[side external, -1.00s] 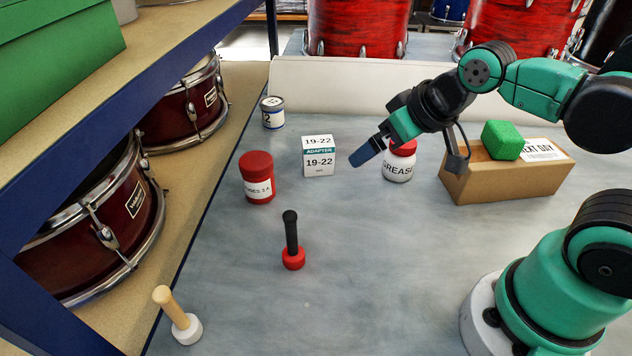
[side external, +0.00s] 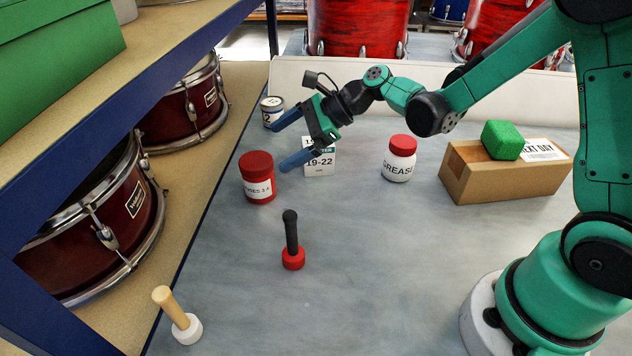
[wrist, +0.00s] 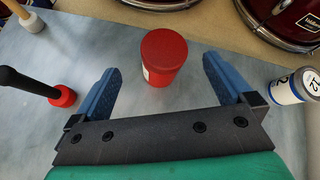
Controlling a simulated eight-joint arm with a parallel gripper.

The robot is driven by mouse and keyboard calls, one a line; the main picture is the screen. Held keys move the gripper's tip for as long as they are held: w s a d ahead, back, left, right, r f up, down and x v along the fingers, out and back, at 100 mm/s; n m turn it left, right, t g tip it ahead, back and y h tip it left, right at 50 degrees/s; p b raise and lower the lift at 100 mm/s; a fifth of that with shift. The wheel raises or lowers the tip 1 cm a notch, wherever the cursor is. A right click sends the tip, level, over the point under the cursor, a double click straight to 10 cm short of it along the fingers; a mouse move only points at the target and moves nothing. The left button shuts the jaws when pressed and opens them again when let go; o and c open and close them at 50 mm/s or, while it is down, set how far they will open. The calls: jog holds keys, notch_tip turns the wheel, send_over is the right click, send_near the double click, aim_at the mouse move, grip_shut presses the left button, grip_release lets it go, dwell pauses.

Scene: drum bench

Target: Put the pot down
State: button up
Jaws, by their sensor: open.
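A red pot (side external: 257,185) with a red lid and a white label stands upright on the grey bench, left of centre. It also shows in the wrist view (wrist: 163,60), ahead of my gripper and framed between its two blue fingers. My gripper (side external: 284,144) is open and empty, its fingers pointing left toward the red pot and above the bench. The jaws look apart from the pot. A white grease pot (side external: 397,168) with a red lid stands upright farther right. My gripper partly hides the white adapter box (side external: 319,168) behind it.
A small tin (side external: 272,113) stands behind the red pot. A black-handled red mallet (side external: 292,250) and a wooden-handled white mallet (side external: 178,318) stand in front. A cardboard box (side external: 510,182) with a green block (side external: 502,140) is at right. The bench's front middle is clear.

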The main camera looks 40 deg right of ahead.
aim_at(256, 159)
jog(key=m, duration=0.1)
jog(key=w+f+m+y, duration=0.1)
jog(key=m, duration=0.1)
jog(key=shift+w+a+f, duration=0.15)
jog(key=shift+a+f, duration=0.05)
jog(key=shift+f, duration=0.1)
jog(key=shift+x, duration=2.7)
jog(key=shift+r, duration=0.15)
jog(key=c, duration=1.4)
jog(key=shift+r, duration=0.1)
